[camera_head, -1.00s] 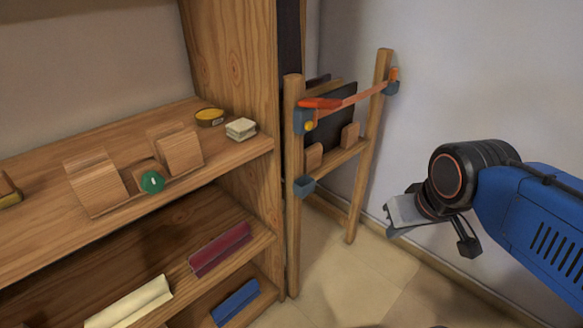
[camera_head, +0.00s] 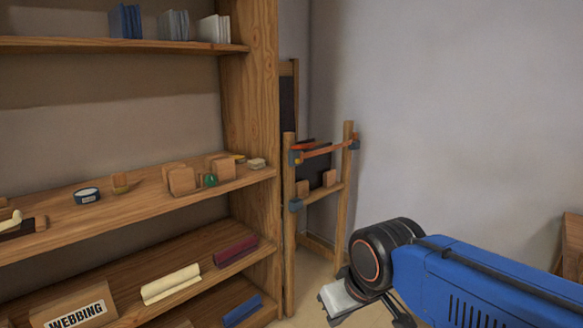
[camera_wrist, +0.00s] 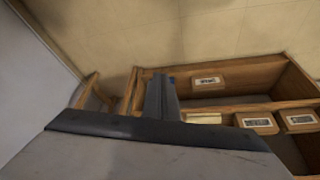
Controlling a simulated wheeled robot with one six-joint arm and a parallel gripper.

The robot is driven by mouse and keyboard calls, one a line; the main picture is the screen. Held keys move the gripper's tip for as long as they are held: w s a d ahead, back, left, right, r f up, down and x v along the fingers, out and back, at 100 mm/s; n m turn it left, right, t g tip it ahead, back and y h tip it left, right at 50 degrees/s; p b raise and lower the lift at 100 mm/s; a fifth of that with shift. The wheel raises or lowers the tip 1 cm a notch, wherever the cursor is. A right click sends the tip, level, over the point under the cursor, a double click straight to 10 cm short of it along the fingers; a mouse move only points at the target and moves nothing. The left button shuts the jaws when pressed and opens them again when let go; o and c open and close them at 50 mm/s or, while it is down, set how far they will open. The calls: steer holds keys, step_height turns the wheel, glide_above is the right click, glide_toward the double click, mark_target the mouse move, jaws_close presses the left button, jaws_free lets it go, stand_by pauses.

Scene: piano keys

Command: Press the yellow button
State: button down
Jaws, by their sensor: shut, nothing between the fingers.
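I see no thing that is clearly a yellow button.
A grey wall (camera_head: 450,110) stands behind. Bare floor (camera_head: 310,275) shows by the rack.

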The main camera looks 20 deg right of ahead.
mark_target(297, 161)
steer(key=w+d+r+m+t+h, duration=0.1)
steer(key=w+d+r+m+t, duration=0.15)
steer(key=w, duration=0.75)
steer(key=w+d+r+m+t, duration=0.1)
steer(key=w+d+r+t, duration=0.15)
steer(key=w, duration=0.75)
steer(key=w+d+r+m+t+h, duration=0.1)
steer(key=w+d+r+m+t, duration=0.15)
steer(key=w, duration=0.85)
steer(key=w+d+r+m+t+h, duration=0.2)
steer(key=w+d+m+h, duration=0.1)
steer(key=w+d, duration=0.4)
steer(key=w+d+r+m+t+h, duration=0.3)
steer(key=w+d, duration=0.5)
steer(key=shift+w+d, duration=0.3)
steer(key=shift+d, duration=0.05)
steer(key=shift+w+r+t, duration=0.1)
steer(key=shift+t, duration=0.15)
steer(key=w+a, duration=0.3)
steer(key=w, duration=0.5)
steer(key=shift+w+a, duration=0.1)
steer(key=shift+w, duration=0.1)
steer(key=shift+w, duration=0.25)
